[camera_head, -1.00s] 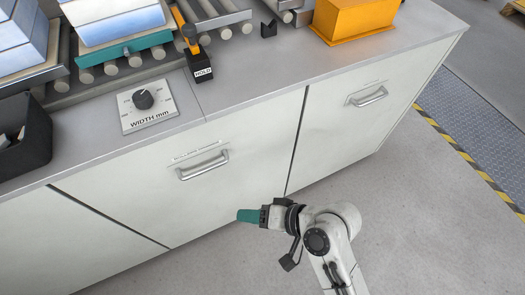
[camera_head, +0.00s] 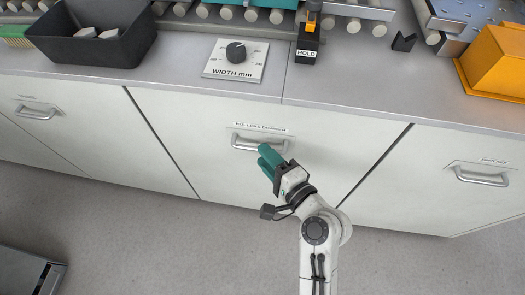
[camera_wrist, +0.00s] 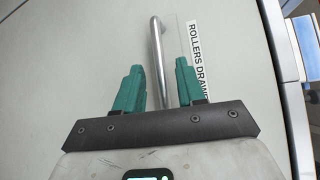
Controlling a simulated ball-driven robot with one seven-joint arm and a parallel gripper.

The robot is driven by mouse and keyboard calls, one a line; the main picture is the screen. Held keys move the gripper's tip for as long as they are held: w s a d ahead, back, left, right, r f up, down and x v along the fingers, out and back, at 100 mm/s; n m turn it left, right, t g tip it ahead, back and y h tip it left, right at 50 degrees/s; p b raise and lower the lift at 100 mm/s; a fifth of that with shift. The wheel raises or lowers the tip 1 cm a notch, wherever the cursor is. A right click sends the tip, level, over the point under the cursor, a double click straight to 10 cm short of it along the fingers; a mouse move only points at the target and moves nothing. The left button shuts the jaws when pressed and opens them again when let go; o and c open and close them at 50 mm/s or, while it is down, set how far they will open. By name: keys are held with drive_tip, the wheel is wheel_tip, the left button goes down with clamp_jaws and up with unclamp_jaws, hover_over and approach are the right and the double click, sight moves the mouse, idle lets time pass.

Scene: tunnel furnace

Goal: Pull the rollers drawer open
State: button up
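The rollers drawer (camera_head: 205,150) is a pale grey front that looks closed, flush with its neighbours. Its silver bar handle (camera_head: 242,145) sits under the label "ROLLERS DRAWER" (camera_head: 262,130). My gripper (camera_head: 268,156), with teal fingers, is at the right part of the handle in the head view. In the wrist view, my gripper (camera_wrist: 158,85) is open, one finger on each side of the handle bar (camera_wrist: 157,55), with visible gaps beside the bar. The label (camera_wrist: 196,58) lies just right of the bar there. Whether a finger touches the handle is unclear.
Other handled fronts flank the drawer, with a left handle (camera_head: 38,112) and a right handle (camera_head: 482,177). The worktop above holds a black bin (camera_head: 90,48), a width dial (camera_head: 236,57), a HOLD switch (camera_head: 307,45) and an orange box (camera_head: 497,65). Open floor lies in front.

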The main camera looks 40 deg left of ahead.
drive_tip(key=shift+x, duration=1.35)
drive_tip(key=shift+c, duration=0.2)
clamp_jaws()
